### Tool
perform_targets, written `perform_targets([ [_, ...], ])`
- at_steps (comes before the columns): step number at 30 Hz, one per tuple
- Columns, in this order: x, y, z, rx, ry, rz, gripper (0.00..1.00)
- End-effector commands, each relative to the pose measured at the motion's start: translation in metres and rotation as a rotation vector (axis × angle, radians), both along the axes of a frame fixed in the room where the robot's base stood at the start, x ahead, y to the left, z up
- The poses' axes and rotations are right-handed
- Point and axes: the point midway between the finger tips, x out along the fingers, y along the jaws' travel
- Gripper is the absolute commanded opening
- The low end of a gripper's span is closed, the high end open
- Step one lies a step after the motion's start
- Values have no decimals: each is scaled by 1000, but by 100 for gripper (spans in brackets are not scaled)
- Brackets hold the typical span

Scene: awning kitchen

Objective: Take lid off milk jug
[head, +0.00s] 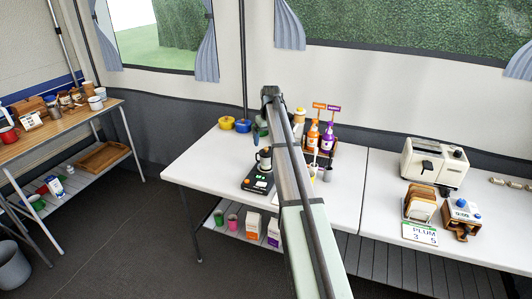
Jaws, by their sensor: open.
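A small light jug with a dark top and handle (264,160) stands upright on a black scale (257,182) on the white table; it seems to be the milk jug. I cannot tell its lid apart from its dark top. My gripper (259,140) hangs from the far end of my arm, just above the jug. It is small and partly hidden by my arm, but it is open, and I see nothing held in it. Whether its fingers touch the jug, I cannot tell.
Orange and purple bottles (313,137) stand right of my arm. Yellow and blue pots (234,124) are behind. A toaster (433,163), bread rack (421,203) and small device (462,214) stand on the right table. The front left of the white table (205,160) is clear.

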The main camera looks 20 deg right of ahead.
Motion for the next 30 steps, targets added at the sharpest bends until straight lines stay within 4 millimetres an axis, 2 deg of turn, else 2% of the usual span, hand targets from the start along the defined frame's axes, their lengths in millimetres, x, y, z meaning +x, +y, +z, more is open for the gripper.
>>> perform_targets([
  [12,6,1,-46,0,2,0,92],
  [20,6,1,-48,0,0,0,91],
  [30,6,1,-48,0,0,0,59],
])
